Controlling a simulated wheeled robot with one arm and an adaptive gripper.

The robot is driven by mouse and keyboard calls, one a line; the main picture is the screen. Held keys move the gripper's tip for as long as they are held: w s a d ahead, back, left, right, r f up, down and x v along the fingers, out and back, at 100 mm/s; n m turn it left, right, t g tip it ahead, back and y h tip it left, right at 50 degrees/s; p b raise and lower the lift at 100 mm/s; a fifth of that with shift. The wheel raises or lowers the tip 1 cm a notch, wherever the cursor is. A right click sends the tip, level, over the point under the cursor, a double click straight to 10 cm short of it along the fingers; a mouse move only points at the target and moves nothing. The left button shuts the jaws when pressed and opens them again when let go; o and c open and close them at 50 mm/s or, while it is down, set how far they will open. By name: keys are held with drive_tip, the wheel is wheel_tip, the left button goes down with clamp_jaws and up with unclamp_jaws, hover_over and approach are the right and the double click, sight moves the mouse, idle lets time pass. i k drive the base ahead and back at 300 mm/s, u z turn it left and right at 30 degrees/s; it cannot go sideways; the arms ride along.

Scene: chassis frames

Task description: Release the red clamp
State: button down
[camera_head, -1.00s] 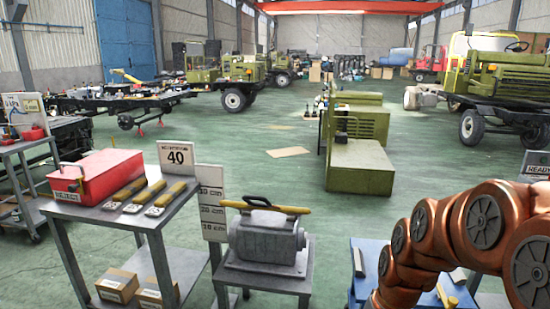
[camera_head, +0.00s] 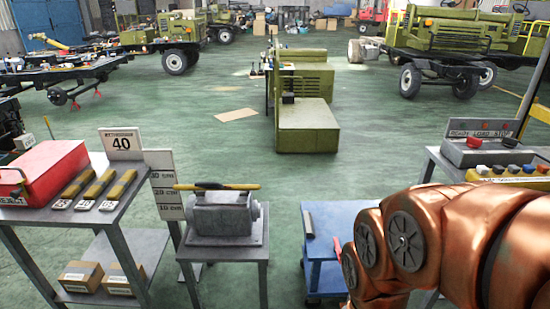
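I cannot clearly make out a red clamp in this view. A grey metal block (camera_head: 222,216), with a yellow-handled bar (camera_head: 218,187) across its top, sits on a small grey stand (camera_head: 240,250) in the middle. A blue cart (camera_head: 325,217) stands right of it, partly hidden by my copper-coloured arm; a small reddish item (camera_head: 337,244) shows on it, too small to identify. My arm fills the lower right. My gripper is out of view.
A left table (camera_head: 75,222) carries a red REJECT box (camera_head: 42,171) and several yellow-handled tools (camera_head: 92,187). A control box (camera_head: 483,150) stands at the right, with several coloured pieces (camera_head: 505,168) in front. Green floor (camera_head: 215,145) is open beyond; green vehicles stand farther back.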

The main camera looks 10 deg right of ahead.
sight(339, 247)
drive_tip(key=z, duration=0.3)
drive_tip(key=i, duration=0.85)
drive_tip(key=u, duration=0.15)
